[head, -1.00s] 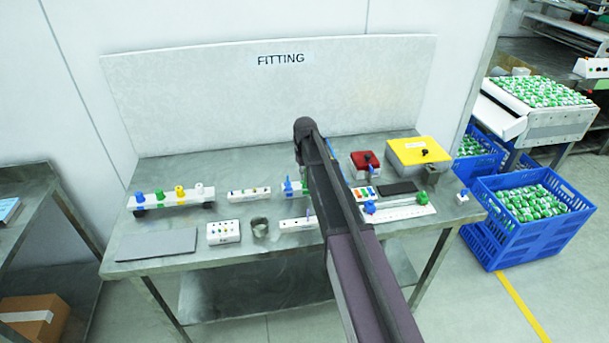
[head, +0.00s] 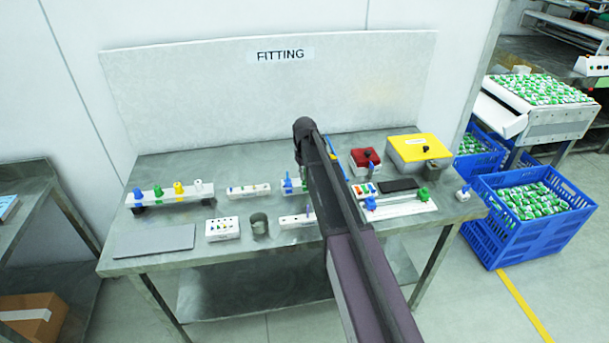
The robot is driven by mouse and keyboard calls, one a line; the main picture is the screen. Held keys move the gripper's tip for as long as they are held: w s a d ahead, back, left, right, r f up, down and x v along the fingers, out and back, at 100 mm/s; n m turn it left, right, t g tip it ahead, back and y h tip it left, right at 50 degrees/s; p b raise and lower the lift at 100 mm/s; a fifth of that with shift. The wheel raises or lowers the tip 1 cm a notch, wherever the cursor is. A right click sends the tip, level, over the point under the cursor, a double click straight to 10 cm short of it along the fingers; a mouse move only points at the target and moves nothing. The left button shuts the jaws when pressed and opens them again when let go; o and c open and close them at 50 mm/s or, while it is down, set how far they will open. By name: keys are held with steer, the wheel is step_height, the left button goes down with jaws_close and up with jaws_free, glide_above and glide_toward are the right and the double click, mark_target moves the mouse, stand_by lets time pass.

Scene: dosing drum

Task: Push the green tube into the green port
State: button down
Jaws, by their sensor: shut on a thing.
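A small rack with blue and green pieces (head: 290,186) stands mid-bench, partly hidden by my arm. A green knob-like piece (head: 422,194) sits at the right end of a white ruled strip. I cannot tell which green piece is the tube or the port. My arm reaches over the bench centre and hides my gripper and whatever is in its jaws.
The steel bench (head: 190,166) also holds a grey mat (head: 154,241), a white block with small pegs (head: 222,229), a grey cup (head: 259,224), a red box (head: 365,160) and a yellow-lidded box (head: 418,149). Blue crates (head: 530,235) stand right of the bench. A white backboard (head: 240,98) rises behind.

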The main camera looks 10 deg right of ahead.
steer(key=shift+f, duration=0.2)
steer(key=c, duration=0.7)
jaws_free()
steer(key=shift+r, duration=0.15)
